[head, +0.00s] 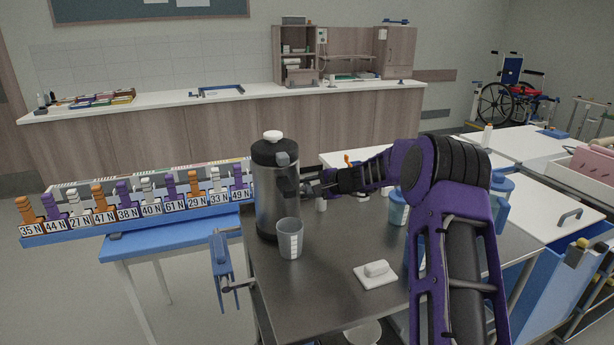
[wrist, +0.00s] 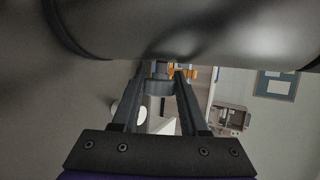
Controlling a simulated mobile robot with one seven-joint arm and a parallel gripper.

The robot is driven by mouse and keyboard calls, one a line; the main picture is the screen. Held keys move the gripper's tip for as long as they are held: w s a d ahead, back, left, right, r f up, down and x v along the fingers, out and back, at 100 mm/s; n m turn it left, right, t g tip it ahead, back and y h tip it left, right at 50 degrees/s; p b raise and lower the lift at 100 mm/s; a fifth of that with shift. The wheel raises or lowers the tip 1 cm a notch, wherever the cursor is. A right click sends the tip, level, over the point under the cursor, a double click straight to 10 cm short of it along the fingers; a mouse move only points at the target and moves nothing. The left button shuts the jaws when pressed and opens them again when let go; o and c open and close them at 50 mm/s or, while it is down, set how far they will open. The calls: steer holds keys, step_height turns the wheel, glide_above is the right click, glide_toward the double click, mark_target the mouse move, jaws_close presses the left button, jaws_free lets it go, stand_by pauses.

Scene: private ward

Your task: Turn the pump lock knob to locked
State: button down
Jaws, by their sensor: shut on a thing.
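The pump flask (head: 278,205) stands upright at the left end of the dark metal cart top. It has a grey steel body, a black head and a white push button (head: 272,136). My gripper (head: 306,188) is at the flask's right side, level with its upper body. In the wrist view, my gripper (wrist: 162,84) is shut on a small dark grey round part, which looks like the lock knob (wrist: 157,87). The flask's body (wrist: 180,35) fills the top of that view. Any lock marking is not readable, and the knob's turned position cannot be told.
A clear measuring cup (head: 290,240) stands close in front of the flask. A white dish with a soap-like block (head: 376,269) lies to the right. Blue-lidded jugs (head: 398,208) stand near my arm. A blue rack of numbered, coloured handles (head: 135,220) is at left.

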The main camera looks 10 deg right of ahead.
steer(key=shift+r+m+g+h, duration=0.1)
steer(key=shift+m+g+h, duration=0.25)
steer(key=shift+g, duration=0.85)
steer(key=shift+c, duration=2.1)
jaws_free()
steer(key=shift+d, duration=0.1)
steer(key=v, duration=1.7)
steer(key=shift+r, duration=0.35)
steer(key=shift+w, duration=0.15)
